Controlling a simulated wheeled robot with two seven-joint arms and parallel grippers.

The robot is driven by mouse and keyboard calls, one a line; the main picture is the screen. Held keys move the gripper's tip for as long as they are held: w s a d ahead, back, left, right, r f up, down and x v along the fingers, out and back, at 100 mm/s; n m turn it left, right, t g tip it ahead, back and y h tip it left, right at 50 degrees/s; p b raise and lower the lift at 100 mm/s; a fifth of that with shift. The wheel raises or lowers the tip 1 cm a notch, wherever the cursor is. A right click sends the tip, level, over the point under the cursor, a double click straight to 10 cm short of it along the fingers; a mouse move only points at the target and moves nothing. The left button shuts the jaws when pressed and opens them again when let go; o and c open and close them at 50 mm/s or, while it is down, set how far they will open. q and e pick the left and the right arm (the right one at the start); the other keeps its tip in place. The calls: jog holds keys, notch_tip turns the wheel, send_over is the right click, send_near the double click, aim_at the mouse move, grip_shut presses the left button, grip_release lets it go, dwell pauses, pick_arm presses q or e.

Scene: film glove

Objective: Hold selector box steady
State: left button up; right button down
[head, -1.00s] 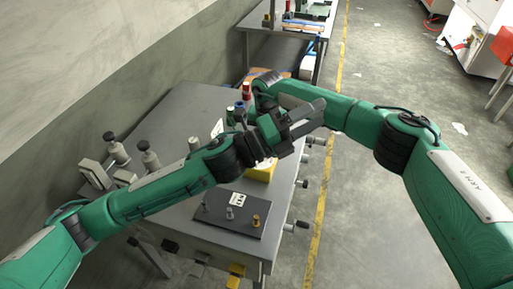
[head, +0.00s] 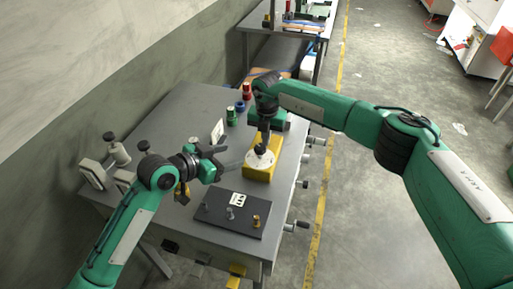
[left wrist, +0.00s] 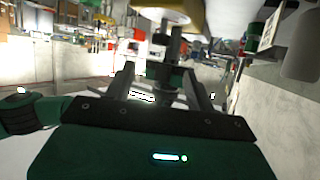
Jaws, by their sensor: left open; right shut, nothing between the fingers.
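The yellow selector box (head: 259,173) sits on the grey table, with a pale round dial (head: 258,159) on top. My right gripper (head: 261,150) points down at the dial, shut and empty; whether it touches is unclear. My left gripper (head: 229,163) is open beside the box's left side, its fingers towards it, apparently apart from it. In the left wrist view the open fingers (left wrist: 160,85) frame a dark upright shape, and part of the yellow box (left wrist: 190,22) shows at the top edge.
On the grey table (head: 180,115), a dark plate (head: 228,218) with several small knobs lies in front of the box. A green spool (head: 231,116), a red spool (head: 247,91) and a white card (head: 217,130) stand behind. Grey clamp-like fixtures (head: 92,173) stand at the left edge.

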aim_at(260, 148)
pick_arm(q)
jog(key=x, duration=1.1)
jog(key=shift+w+d+f, duration=0.1)
jog(key=shift+d, duration=0.05)
jog(key=c, duration=1)
